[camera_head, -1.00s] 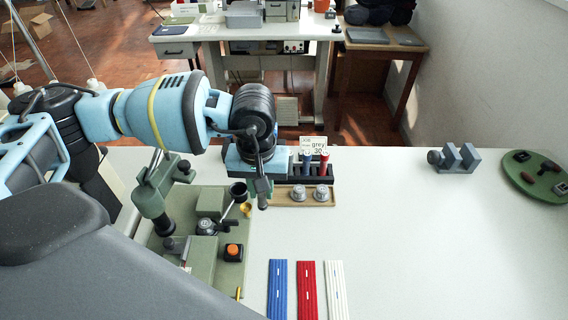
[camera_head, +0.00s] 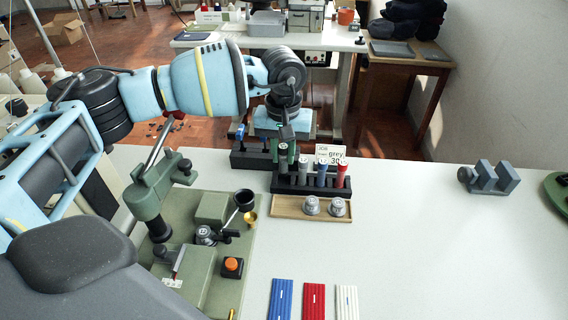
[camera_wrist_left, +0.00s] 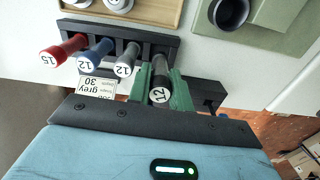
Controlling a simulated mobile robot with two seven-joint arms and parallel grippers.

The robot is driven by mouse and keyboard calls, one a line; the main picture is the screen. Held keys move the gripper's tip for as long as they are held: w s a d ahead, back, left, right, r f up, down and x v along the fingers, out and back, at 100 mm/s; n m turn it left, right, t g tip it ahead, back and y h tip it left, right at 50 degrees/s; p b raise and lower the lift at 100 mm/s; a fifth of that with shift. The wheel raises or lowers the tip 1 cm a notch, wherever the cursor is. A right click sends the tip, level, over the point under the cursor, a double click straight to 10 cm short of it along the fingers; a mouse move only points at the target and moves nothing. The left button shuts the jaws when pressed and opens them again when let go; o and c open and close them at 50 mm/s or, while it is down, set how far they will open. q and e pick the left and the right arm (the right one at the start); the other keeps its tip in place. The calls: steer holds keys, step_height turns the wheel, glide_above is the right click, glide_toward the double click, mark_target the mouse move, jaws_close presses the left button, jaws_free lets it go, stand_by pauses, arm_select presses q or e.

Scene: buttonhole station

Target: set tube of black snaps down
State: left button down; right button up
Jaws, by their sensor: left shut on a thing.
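My left gripper (camera_head: 287,153) is shut on the tube of black snaps (camera_head: 283,162), at the left end of the black tube rack (camera_head: 312,189). In the left wrist view the gripper's green fingers (camera_wrist_left: 160,90) flank the black tube (camera_wrist_left: 159,68), whose cap reads 12. The tube stands in line with the others, at the end of the rack (camera_wrist_left: 150,40). I cannot tell whether its lower end is seated in the rack. A grey-white tube (camera_head: 303,170), a blue tube (camera_head: 321,174) and a red tube (camera_head: 342,175) stand in the rack. My right gripper is out of view.
A "grey 30" card (camera_head: 330,152) stands behind the rack. A wooden tray (camera_head: 285,210) with two metal pieces lies in front. A dark block (camera_head: 248,159) is to the left. The green press base (camera_head: 205,207) is front left.

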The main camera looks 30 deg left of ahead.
mark_target(283, 163)
arm_select(q)
step_height(283, 163, down, 4)
steer(key=shift+w+a+r+b, duration=0.1)
steer(key=shift+w+b, duration=0.05)
steer(key=shift+b, duration=1)
steer(key=c, duration=1.6)
jaws_free()
steer(key=shift+o, duration=0.3)
